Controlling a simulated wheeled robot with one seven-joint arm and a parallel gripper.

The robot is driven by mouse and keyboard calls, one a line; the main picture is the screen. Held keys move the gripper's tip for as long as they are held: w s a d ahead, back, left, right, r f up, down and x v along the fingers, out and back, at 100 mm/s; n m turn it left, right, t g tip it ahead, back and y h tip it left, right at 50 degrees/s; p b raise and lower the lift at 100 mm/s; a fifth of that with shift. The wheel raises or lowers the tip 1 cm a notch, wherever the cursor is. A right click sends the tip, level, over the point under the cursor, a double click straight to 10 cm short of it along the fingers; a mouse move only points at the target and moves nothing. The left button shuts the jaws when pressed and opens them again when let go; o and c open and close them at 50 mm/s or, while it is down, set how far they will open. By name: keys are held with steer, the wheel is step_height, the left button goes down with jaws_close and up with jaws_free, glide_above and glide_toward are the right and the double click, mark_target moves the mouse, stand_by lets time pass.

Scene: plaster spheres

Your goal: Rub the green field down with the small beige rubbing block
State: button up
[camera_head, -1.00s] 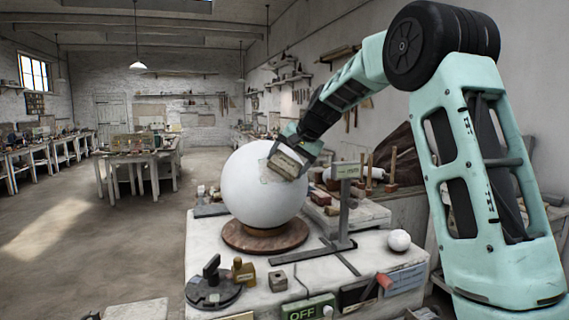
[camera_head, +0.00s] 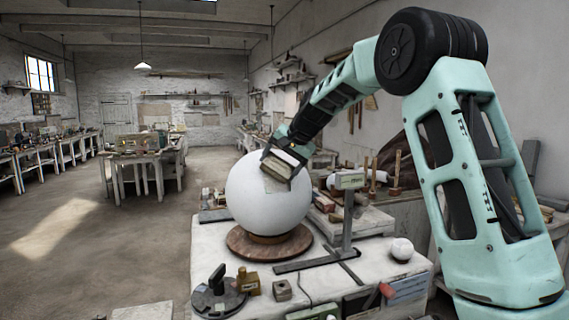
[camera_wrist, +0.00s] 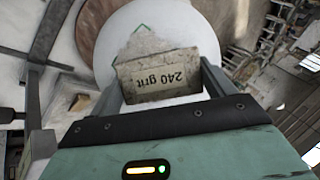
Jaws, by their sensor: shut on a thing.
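My gripper (camera_head: 281,166) is shut on the small beige rubbing block (camera_head: 277,170) at the upper part of a large white plaster sphere (camera_head: 262,208). In the wrist view the block (camera_wrist: 166,78), marked "240 grit", sits between the two fingers. In the head view a pale patch (camera_head: 274,186) shows just below the block. I cannot tell whether the block touches the sphere.
The sphere stands on a round brown turntable (camera_head: 243,244) on a white bench. A metal stand (camera_head: 347,215) rises close at its right. A small white ball (camera_head: 401,249), a black round tool (camera_head: 217,297) and small blocks lie around it.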

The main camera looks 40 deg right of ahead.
steer(key=shift+s+d+f+b, duration=0.25)
steer(key=shift+d+f+b, duration=0.15)
steer(key=shift+b, duration=0.25)
steer(key=shift+s+d+f+b, duration=0.9)
steer(key=shift+s+d+b, duration=0.1)
steer(key=shift+b, duration=0.25)
steer(key=shift+w+a+r+p, duration=0.45)
steer(key=shift+a+r+p, duration=0.1)
steer(key=shift+r+p, duration=0.2)
steer(key=shift+w+a+r+p, duration=0.6)
steer(key=shift+w+a+p, duration=0.25)
steer(key=shift+p, duration=0.25)
steer(key=shift+s+d+f+b, duration=0.2)
steer(key=shift+s+b, duration=0.2)
steer(key=shift+b, duration=0.15)
steer(key=shift+s+d+b, duration=0.35)
steer(key=shift+s+b, duration=0.15)
steer(key=shift+s, duration=0.25)
